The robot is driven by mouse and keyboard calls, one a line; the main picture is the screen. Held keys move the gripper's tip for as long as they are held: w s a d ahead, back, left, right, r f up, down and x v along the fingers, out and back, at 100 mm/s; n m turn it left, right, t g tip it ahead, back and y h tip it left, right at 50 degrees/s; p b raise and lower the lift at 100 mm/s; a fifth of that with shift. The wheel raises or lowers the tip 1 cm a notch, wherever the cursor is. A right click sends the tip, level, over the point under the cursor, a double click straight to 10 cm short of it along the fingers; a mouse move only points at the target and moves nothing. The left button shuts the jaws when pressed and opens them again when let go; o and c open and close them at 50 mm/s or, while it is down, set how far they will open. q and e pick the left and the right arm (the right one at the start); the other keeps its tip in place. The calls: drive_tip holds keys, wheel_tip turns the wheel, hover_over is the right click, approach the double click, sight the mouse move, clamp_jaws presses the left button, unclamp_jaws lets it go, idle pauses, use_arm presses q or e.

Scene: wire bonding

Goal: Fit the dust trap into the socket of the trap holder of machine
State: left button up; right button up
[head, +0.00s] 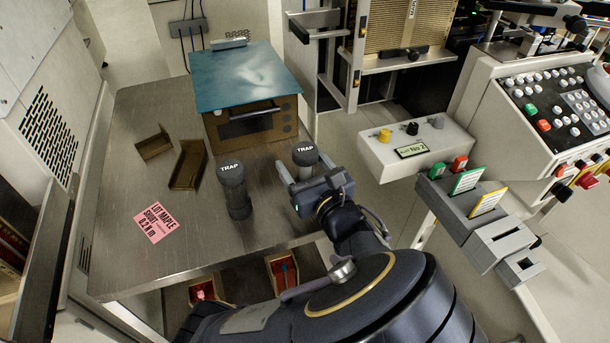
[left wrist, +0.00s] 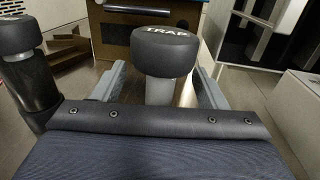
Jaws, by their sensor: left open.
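Two dust traps with black caps marked TRAP stand upright on the metal table (head: 140,270). The left trap (head: 233,190) has a dark see-through body; it also shows at the left edge of the left wrist view (left wrist: 30,75). The right trap (head: 305,154) has a light grey body below its cap, clearer in the left wrist view (left wrist: 163,50). My left gripper (head: 302,166) is open, with one finger on each side of the right trap. A white block (head: 390,155) labelled No 2, with yellow, black and grey round parts, stands right of the table; I cannot tell whether it is the trap holder.
A brown box with a blue top (head: 250,90) stands at the table's back. Brown open trays (head: 187,165) and a pink label (head: 155,222) lie left of the traps. Red bins (head: 283,270) sit below the front edge. A control panel (head: 550,100) stands far right.

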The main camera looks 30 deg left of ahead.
use_arm(q)
drive_tip(key=shift+w+a, duration=0.35)
drive_tip(key=shift+a, duration=0.15)
drive_tip(key=c, duration=1.2)
drive_tip(key=shift+o, duration=0.2)
